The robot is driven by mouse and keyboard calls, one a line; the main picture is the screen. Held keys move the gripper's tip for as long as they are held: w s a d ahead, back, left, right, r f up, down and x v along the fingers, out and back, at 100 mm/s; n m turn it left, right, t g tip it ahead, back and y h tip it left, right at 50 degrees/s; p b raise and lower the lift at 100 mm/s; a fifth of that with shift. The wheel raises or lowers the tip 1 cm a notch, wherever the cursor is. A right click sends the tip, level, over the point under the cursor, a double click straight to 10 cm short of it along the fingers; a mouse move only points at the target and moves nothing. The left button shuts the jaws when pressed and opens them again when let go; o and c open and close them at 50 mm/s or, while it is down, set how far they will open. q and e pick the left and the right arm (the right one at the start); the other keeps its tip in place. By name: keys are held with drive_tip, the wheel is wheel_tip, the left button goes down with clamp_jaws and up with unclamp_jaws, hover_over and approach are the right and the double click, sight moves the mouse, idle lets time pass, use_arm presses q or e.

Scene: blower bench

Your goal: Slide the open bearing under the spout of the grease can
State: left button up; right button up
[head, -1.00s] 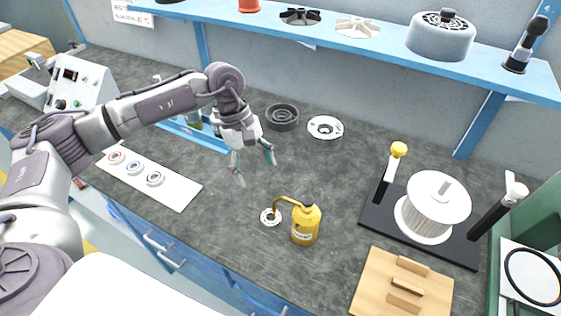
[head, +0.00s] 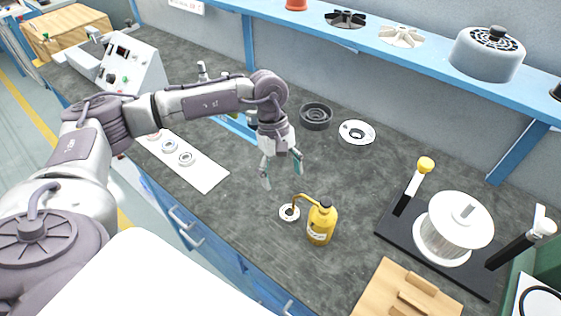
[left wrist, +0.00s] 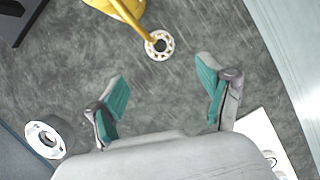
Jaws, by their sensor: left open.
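The open bearing (head: 289,213), a pale ring with a dark centre, lies flat on the bench. It also shows in the left wrist view (left wrist: 159,46). The yellow grease can (head: 320,225) stands upright to its right. The can's spout (head: 304,199) curves left and down, and its tip overlaps the bearing in both views; I cannot tell the gap between them. My left gripper (head: 281,176) is open and empty, pointing down above the bench, beyond the bearing in the head view. In the wrist view its fingers (left wrist: 162,85) are apart, with the bearing ahead of them. My right gripper is not in view.
A white mat (head: 205,174) with several rings lies left. A dark round part (head: 316,115) and a white disc (head: 357,133) lie behind. A spool (head: 453,226) on a black base and a wooden board (head: 385,291) stand right. Bench around the gripper is clear.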

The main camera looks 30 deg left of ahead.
use_arm(q)
drive_tip(key=p, duration=0.2)
approach(290, 216)
drive_tip(key=x, duration=0.5)
drive_tip(key=shift+f, duration=0.2)
drive_tip(key=shift+s+d+f, duration=0.1)
drive_tip(key=shift+d+f, duration=0.05)
drive_tip(key=shift+f, duration=0.55)
drive_tip(key=c, duration=1.3)
drive_tip(key=o, duration=1.3)
